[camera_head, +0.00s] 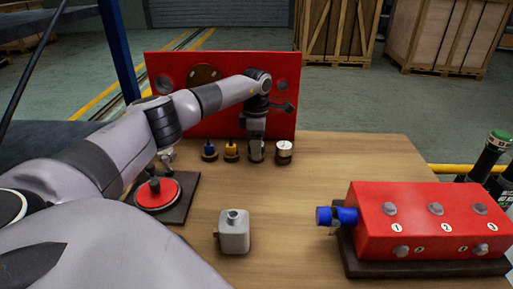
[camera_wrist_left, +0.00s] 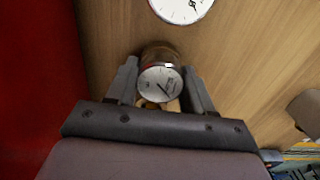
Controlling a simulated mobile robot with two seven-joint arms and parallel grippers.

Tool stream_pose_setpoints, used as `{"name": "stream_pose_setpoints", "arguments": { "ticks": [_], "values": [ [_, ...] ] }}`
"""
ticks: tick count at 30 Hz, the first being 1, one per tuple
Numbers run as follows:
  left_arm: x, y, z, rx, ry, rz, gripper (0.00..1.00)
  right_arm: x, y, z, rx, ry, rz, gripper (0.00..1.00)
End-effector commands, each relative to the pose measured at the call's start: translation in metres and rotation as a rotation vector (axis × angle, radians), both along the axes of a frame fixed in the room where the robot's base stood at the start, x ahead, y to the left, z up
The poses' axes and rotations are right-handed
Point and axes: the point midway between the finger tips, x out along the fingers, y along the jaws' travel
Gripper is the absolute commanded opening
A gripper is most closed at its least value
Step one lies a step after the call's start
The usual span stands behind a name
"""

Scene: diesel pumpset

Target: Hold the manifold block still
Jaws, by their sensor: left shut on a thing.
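The manifold block (camera_head: 425,225) is a red box on a dark base at the right of the table, with grey plugs and number labels 1, 2 and 3. A blue cylindrical fitting (camera_head: 337,215) sticks out of its left end. No gripper touches the block. My left gripper (camera_head: 257,152) is at the back of the table by the red panel, far from the block, pointing down. In the left wrist view its fingers are shut on a round gauge (camera_wrist_left: 160,82) with a white dial. My right gripper is out of view.
A second white gauge (camera_head: 284,148) stands beside the held one. Blue (camera_head: 209,150) and yellow (camera_head: 231,150) fittings stand to the left. The upright red panel (camera_head: 180,115) is behind. A red disc (camera_head: 158,193) and a grey can (camera_head: 234,235) are nearer. The table's middle is clear.

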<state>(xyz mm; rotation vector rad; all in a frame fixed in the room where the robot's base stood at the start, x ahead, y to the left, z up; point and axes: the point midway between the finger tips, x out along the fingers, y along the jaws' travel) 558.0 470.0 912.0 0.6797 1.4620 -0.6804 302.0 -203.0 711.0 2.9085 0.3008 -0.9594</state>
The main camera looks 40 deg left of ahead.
Motion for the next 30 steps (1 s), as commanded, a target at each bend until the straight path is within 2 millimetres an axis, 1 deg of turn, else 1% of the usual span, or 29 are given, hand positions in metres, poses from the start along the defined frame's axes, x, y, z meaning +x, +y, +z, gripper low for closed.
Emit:
{"name": "stream_pose_setpoints", "arguments": {
  "ticks": [3,15,26,30],
  "values": [
    [0.000,0.000,0.010,0.000,-0.001,0.000,0.08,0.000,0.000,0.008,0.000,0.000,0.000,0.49],
    [0.000,0.000,0.033,-0.001,-0.001,0.000,0.08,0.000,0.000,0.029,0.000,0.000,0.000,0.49],
    [0.000,0.000,0.034,-0.001,-0.001,-0.002,0.08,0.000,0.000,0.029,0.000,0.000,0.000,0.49],
    [0.001,-0.009,0.035,0.000,-0.001,-0.062,0.08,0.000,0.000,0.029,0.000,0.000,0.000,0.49]
  ]
}}
